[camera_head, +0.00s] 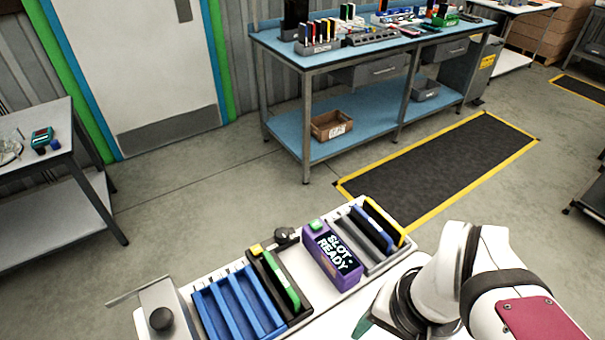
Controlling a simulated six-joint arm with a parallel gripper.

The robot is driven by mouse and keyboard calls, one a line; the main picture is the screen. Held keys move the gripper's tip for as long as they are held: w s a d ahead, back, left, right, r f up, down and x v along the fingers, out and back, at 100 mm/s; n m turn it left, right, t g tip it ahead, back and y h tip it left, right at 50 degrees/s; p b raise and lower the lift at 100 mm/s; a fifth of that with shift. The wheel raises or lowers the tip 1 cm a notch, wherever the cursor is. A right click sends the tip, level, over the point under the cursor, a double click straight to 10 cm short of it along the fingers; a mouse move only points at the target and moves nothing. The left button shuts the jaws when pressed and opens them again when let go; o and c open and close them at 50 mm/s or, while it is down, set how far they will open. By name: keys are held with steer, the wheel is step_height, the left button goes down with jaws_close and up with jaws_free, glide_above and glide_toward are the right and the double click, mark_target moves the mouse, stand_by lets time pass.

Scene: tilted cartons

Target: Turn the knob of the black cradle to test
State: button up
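The black cradle (262,279) stands on the white bench, right of a blue slotted rack. A green slab (284,283) leans in it, and a small yellow piece (256,249) is at its far end. A dark round knob (285,235) sits just beyond the cradle on the bench's far edge. I cannot tell whether this knob belongs to the cradle, and no test mark is readable. My white arm is at the lower right, apart from the cradle.
A purple box (331,257) reading "SLOT: READY" stands right of the cradle. The blue rack (237,304) is close on its left. A grey tray (381,265) holds upright slabs further right. A box with a black knob (160,319) is at the left end.

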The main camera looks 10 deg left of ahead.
steer(key=w+a+n+t, duration=0.1)
steer(key=w+a+n, duration=0.25)
steer(key=w, duration=0.55)
steer(key=n+t, duration=0.2)
steer(key=n, duration=0.4)
glide_toward(282, 233)
steer(key=shift+t+y, duration=0.3)
steer(key=x, duration=0.8)
steer(key=shift+s+d+f, duration=0.15)
steer(key=shift+f, duration=0.2)
steer(key=shift+c, duration=0.3)
jaws_close()
